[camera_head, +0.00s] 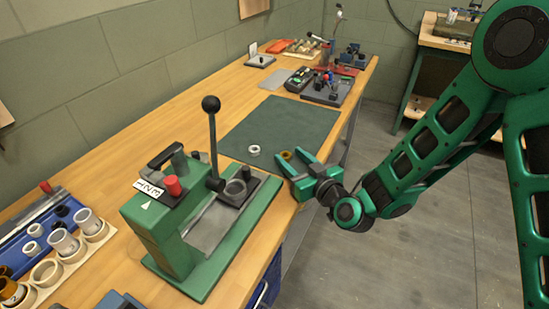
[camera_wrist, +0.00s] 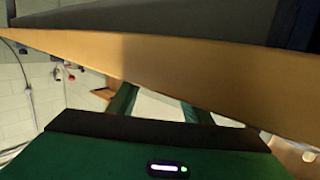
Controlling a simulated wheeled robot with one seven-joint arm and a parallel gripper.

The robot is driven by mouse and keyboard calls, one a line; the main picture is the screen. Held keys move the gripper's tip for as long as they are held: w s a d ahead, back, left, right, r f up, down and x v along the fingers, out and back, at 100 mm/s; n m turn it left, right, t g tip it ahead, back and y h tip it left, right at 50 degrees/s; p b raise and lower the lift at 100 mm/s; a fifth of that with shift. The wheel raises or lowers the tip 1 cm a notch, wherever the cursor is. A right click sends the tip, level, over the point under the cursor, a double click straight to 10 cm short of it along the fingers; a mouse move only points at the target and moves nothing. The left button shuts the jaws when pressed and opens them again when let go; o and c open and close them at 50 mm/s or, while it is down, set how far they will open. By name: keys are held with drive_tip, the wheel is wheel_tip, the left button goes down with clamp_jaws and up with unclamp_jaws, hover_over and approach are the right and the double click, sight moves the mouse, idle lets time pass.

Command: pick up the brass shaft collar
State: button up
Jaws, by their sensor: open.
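The brass shaft collar (camera_head: 286,155) is a small gold-brown ring near the right edge of the dark green mat (camera_head: 262,124) in the head view. My gripper (camera_head: 289,157) is open at the bench's right edge, with its green fingers pointing toward the mat. In the head view the collar shows between the fingertips; I cannot tell how far apart in height they are. In the wrist view my open gripper (camera_wrist: 158,100) has its fingers apart with nothing seen between them, and the collar is not visible.
A pale ring (camera_head: 254,150) lies on the mat left of the collar. A green lever press (camera_head: 165,235) with a tall black-knobbed handle stands nearer on the bench. Several tools and devices (camera_head: 328,88) stand beyond the mat. The wooden bench edge (camera_wrist: 150,62) crosses the wrist view.

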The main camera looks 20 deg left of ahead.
drive_tip(key=shift+a, duration=0.3)
drive_tip(key=c, duration=1.1)
drive_tip(key=shift+s+a, duration=0.1)
drive_tip(key=shift+c, duration=0.2)
drive_tip(key=shift+r, duration=0.15)
